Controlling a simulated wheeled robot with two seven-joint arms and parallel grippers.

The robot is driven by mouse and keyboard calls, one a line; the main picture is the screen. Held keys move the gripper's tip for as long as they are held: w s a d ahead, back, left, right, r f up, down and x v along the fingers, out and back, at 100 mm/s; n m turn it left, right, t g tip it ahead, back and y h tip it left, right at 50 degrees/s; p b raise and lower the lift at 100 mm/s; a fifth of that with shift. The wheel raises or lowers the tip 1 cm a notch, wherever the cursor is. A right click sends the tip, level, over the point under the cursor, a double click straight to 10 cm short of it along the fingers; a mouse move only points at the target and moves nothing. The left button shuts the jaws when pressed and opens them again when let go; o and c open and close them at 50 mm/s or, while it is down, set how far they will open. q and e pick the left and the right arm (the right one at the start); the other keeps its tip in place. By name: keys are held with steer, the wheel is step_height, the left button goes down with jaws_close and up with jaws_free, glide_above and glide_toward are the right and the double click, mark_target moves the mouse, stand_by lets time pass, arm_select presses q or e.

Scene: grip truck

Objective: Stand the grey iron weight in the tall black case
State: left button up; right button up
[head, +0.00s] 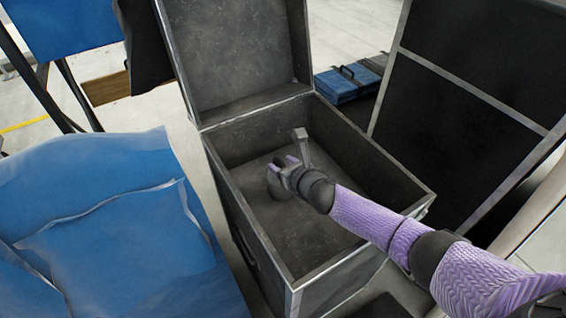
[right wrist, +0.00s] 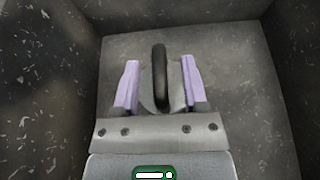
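The tall black case (head: 262,262) stands open in the middle of the head view, with its lid tipped up at the back. The grey iron weight (head: 274,187) is inside it, low over or on the floor, partly hidden by my right gripper (head: 284,167). In the right wrist view, the weight (right wrist: 148,92) shows its dark loop handle (right wrist: 160,75) upright between the two purple fingers of my right gripper (right wrist: 160,84). The fingers are spread, with a gap on each side of the handle. Contact under the weight cannot be seen. My left gripper is out of view.
The case walls surround my right gripper, and my forearm crosses the right rim. A blue padded thing (head: 90,215) lies left of the case. A large black panel (head: 455,110) stands to the right. A blue case (head: 345,84) lies on the floor behind.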

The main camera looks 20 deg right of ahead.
steer(key=shift+r, duration=0.1)
steer(key=p+v, duration=0.6)
steer(key=v, duration=0.6)
